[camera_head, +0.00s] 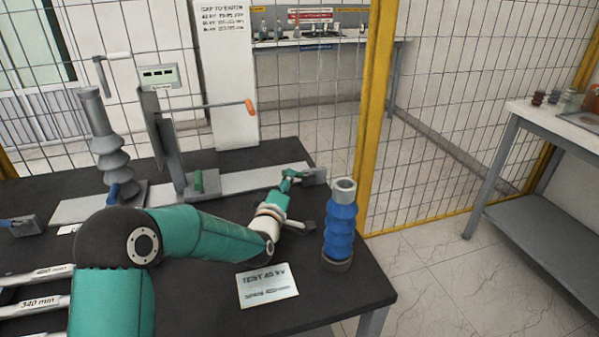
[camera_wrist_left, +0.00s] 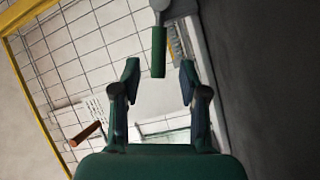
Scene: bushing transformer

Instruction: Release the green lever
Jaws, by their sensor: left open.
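The green lever (camera_wrist_left: 158,52) shows in the left wrist view as a dark green handle on a grey pivot, pointing down between my fingertips. My left gripper (camera_wrist_left: 159,76) is open, one finger on each side of the lever's end, with gaps showing at both sides. I cannot tell whether the tips are level with the lever in depth. In the head view my left gripper (camera_head: 289,181) is at the right end of the pale rail, beside a grey end block (camera_head: 315,175). Green parts blend there, so the lever is hard to separate. My right gripper is not in view.
A blue ribbed bushing (camera_head: 341,225) stands upright right of my gripper. A white label card (camera_head: 267,285) lies in front. A post carries a rod with an orange tip (camera_head: 250,106). A grey bushing (camera_head: 108,150) stands at left. A yellow-framed mesh fence (camera_head: 375,110) is behind.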

